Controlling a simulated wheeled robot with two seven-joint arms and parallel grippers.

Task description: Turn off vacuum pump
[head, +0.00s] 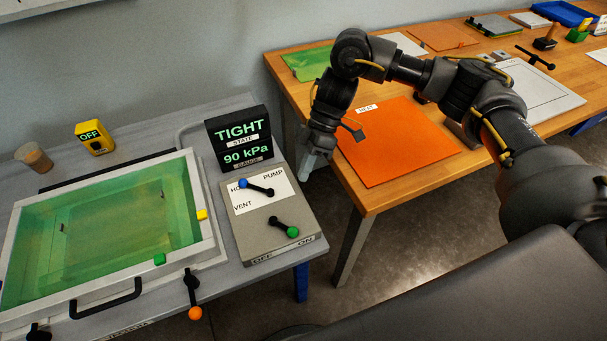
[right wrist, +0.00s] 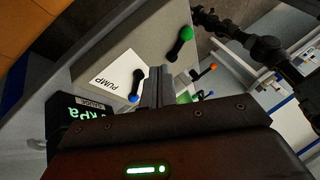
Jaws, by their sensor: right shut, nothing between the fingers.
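The grey pump control box (head: 250,236) stands at the right end of the grey bench. Its black lever with a green knob (head: 292,232) points toward the ON side of the OFF/ON label. Another lever with a blue knob (head: 243,184) points to the partly hidden "HO" label, away from PUMP. The gauge display (head: 239,138) behind reads TIGHT and 90 kPa. My right gripper (head: 306,168) is shut and empty, above and to the right of the box, apart from both levers. In the right wrist view the green knob (right wrist: 186,32) lies beyond the fingers.
A yellow OFF box (head: 95,138) and a cup (head: 34,158) stand behind. A wooden table (head: 375,195) stands right, with a floor gap between.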

